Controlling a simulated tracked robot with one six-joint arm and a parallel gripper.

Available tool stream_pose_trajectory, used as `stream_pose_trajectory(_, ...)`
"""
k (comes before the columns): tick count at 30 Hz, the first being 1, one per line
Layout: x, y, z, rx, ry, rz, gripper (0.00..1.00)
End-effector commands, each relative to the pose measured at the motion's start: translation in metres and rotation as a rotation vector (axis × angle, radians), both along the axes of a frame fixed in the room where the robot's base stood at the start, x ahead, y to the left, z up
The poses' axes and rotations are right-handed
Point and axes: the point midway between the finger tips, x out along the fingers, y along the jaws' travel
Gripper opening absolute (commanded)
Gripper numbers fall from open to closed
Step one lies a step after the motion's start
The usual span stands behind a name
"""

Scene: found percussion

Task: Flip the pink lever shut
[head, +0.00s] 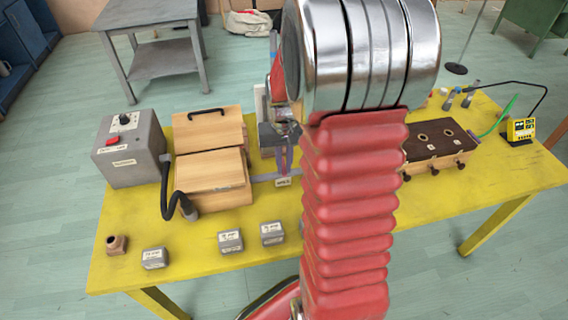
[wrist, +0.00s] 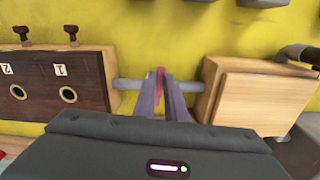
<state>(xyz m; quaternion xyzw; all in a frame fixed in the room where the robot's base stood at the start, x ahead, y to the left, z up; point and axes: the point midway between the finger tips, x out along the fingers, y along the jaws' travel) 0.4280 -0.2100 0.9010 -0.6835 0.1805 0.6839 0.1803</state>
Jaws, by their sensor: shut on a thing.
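The pink lever (wrist: 160,77) shows in the wrist view as a narrow strip between the fingertips of my gripper (wrist: 162,92). It crosses a grey pipe (wrist: 129,84) that runs between a dark-fronted box and a wooden box. My gripper is shut on the lever. Its purple fingers hide most of the lever, so its exact angle is hard to tell. In the head view my gripper (head: 283,158) points down at the pipe (head: 264,178), just behind a small label tag (head: 283,183). The lever is hard to make out there.
A wooden box (head: 212,170) and a grey switch box (head: 128,148) with a black hose (head: 170,195) stand left. A dark-topped box (head: 436,140) with knobs stands right. Several small grey blocks (head: 231,241) line the yellow table's (head: 200,275) front.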

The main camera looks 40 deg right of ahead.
Motion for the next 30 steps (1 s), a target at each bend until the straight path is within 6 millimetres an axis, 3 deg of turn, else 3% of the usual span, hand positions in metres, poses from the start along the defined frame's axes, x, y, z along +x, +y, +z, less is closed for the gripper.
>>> stream_pose_trajectory(24, -0.0021, -0.0049, 0.0003, 0.000, -0.001, 0.118, 0.00)
stream_pose_trajectory(25, -0.0021, -0.0049, 0.0003, 0.000, -0.001, 0.118, 0.13)
stream_pose_trajectory(30, -0.0022, -0.0049, 0.0003, 0.000, -0.001, 0.117, 0.25)
